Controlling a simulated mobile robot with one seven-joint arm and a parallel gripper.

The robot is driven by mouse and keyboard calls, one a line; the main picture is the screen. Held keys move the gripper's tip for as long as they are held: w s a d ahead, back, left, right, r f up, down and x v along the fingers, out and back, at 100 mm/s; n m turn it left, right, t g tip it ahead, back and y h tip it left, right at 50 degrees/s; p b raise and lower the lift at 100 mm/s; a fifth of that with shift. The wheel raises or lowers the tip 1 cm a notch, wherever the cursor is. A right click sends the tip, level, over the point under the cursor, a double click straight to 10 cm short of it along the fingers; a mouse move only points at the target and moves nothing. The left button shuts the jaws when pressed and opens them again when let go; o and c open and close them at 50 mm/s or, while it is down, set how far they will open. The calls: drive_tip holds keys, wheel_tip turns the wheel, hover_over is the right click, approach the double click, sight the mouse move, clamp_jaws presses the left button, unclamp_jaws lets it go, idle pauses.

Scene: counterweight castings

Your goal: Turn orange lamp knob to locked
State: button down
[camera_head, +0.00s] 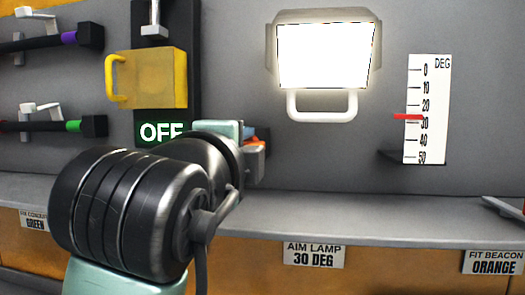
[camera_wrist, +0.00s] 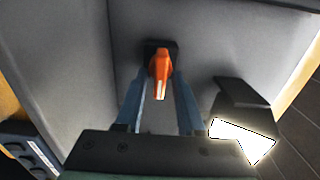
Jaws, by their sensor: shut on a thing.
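The orange lamp knob (camera_wrist: 160,72) sits on a dark square base on the grey panel in the wrist view, its narrow end with a white mark pointing down the picture. My gripper (camera_wrist: 159,92) is shut on it, one blue-grey finger on each side. In the head view only a bit of the orange knob (camera_head: 256,145) shows behind my gripper (camera_head: 245,140) and wrist; its angle is hidden there. The lamp (camera_head: 325,55) is lit bright white above a light handle. A red pointer (camera_head: 408,117) stands between 20 and 30 on the degree scale (camera_head: 427,150).
A yellow switch block (camera_head: 155,80) with a handle stands above a green OFF sign (camera_head: 160,132) at left. Black connectors with purple (camera_head: 69,38) and green (camera_head: 73,126) bands lie farther left. A grey shelf (camera_head: 380,220) runs below.

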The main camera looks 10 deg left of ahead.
idle(0.3)
drive_tip(key=c, duration=0.8)
unclamp_jaws()
drive_tip(key=shift+d, duration=0.1)
drive_tip(key=shift+c, duration=0.2)
drive_tip(key=shift+s, duration=0.15)
drive_tip(key=s, duration=1.2)
drive_tip(key=shift+s, duration=0.35)
